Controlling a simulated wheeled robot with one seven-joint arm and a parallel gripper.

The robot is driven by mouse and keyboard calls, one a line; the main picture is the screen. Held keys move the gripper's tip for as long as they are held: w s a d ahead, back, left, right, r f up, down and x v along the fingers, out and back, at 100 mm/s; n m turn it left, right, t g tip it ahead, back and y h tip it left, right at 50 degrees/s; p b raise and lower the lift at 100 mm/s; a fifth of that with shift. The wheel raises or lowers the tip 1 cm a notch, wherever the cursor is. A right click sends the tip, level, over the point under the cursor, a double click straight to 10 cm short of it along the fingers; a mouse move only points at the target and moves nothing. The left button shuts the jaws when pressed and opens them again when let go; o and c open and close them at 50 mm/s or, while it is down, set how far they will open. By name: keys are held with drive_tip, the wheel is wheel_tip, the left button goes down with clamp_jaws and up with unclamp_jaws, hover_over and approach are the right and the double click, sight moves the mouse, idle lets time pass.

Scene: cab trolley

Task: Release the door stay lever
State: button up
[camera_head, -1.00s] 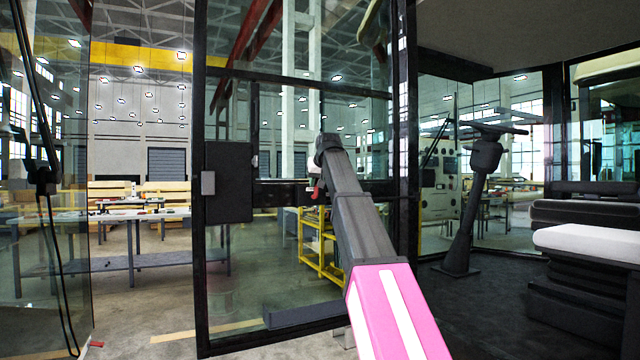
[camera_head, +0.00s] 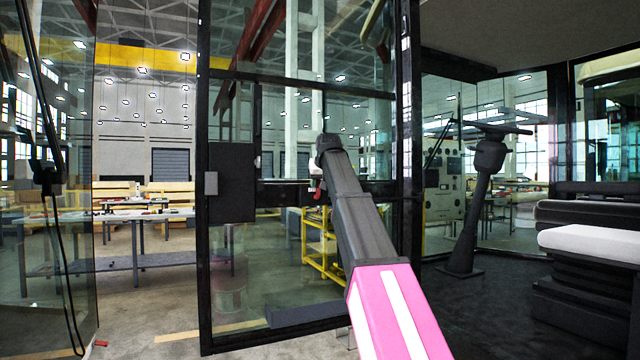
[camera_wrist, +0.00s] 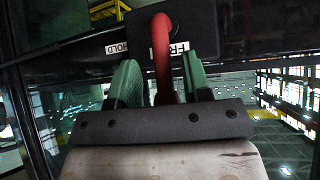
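The red door stay lever (camera_wrist: 162,50) shows in the wrist view as a curved bar coming out of a dark plate (camera_wrist: 210,30) on the door's crossbar. The plate has white labels, one partly reading "HOLD". My gripper (camera_wrist: 160,78) has its green fingers on either side of the lever, with a small gap visible at each side. In the head view, a small piece of the red lever (camera_head: 318,189) shows beside my wrist. My fingers are hidden there. The glass cab door (camera_head: 285,262) has a black frame.
A black lock box (camera_head: 232,183) is on the door's left part. Right of the door are the steering column (camera_head: 476,200) and the seat (camera_head: 590,242). Work tables (camera_head: 125,216) and a yellow trolley (camera_head: 322,250) stand beyond the glass.

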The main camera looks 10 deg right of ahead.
drive_tip(key=shift+s+r, duration=0.1)
drive_tip(key=v, duration=1)
drive_tip(key=shift+s+r, duration=0.2)
wheel_tip(320, 180, down, 47)
drive_tip(key=s+d+g, duration=0.2)
drive_tip(key=s+g, duration=0.1)
drive_tip(key=g, duration=0.1)
drive_tip(key=s+f+g, duration=0.1)
drive_tip(key=s+f, duration=0.7)
drive_tip(key=f, duration=0.3)
drive_tip(key=s+d+f+m+g, duration=0.1)
drive_tip(key=s+f+g, duration=0.1)
drive_tip(key=s+f, duration=0.6)
drive_tip(key=s+d+f+g+h, duration=0.1)
drive_tip(key=s+f+g, duration=0.1)
drive_tip(key=s+f, duration=0.6)
wheel_tip(320, 180, down, 7)
drive_tip(key=shift+s+d+r, duration=0.1)
drive_tip(key=shift+s+d, duration=0.1)
drive_tip(key=shift+s, duration=0.1)
